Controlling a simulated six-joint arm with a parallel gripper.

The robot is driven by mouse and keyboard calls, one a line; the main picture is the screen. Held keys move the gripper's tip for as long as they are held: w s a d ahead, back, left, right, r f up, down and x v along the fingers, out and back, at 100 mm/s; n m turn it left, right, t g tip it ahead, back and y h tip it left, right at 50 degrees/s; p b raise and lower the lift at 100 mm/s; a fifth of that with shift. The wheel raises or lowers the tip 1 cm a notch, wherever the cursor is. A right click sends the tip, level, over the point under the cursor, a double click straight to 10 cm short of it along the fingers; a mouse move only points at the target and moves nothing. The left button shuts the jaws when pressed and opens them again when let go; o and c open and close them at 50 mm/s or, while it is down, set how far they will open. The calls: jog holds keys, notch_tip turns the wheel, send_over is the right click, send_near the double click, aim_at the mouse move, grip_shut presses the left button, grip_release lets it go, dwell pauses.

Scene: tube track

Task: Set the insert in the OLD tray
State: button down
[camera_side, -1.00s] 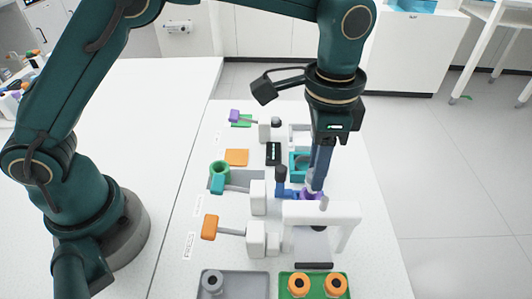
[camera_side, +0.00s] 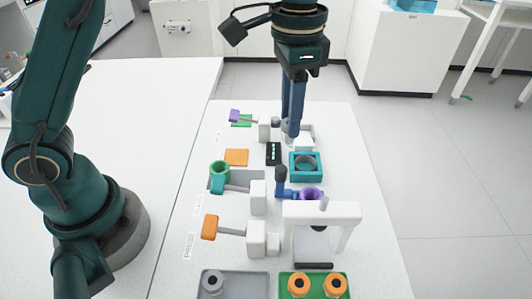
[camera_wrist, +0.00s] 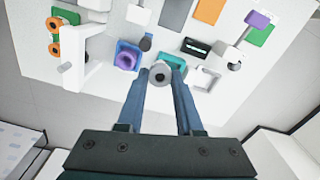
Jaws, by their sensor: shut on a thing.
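My gripper (camera_wrist: 160,80) is shut on a small grey round piece with a dark centre, the insert (camera_wrist: 160,72), between its fingertips in the wrist view. In the side view my gripper (camera_side: 292,133) hangs over the back part of the bench, behind the teal square block (camera_side: 294,176); the insert is hard to make out there. A grey tray (camera_side: 240,292) at the front left holds a grey ring (camera_side: 212,283). A green tray (camera_side: 315,291) beside it holds two orange rings (camera_side: 336,285). I cannot read which tray is marked OLD.
A purple ring (camera_side: 312,193) sits in a blue holder in mid-bench, behind a white arch (camera_side: 322,212). Orange (camera_side: 209,228) and teal (camera_side: 217,183) handles stand on the left. A white open frame (camera_side: 308,133) and a black slotted block (camera_side: 273,153) lie at the back.

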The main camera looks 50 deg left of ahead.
jog(key=s+a+r+n, duration=0.3)
jog(key=s+a+n, duration=0.2)
jog(key=a, duration=0.5)
jog(key=s+d+f+m, duration=0.4)
jog(key=s+d+m, duration=0.3)
jog(key=d, duration=0.3)
jog(key=s+d+f+m, duration=0.5)
jog(key=s+d+m, duration=0.2)
jog(key=d, duration=0.4)
jog(key=shift+w+a+f, duration=0.1)
jog(key=shift+w+f, duration=0.05)
jog(key=shift+f, duration=0.95)
jog(key=shift+w+a+f, duration=0.1)
jog(key=shift+w+f, duration=0.05)
jog(key=shift+f, duration=0.95)
jog(key=shift+f, duration=0.15)
jog(key=shift+c, duration=2.4)
grip_release()
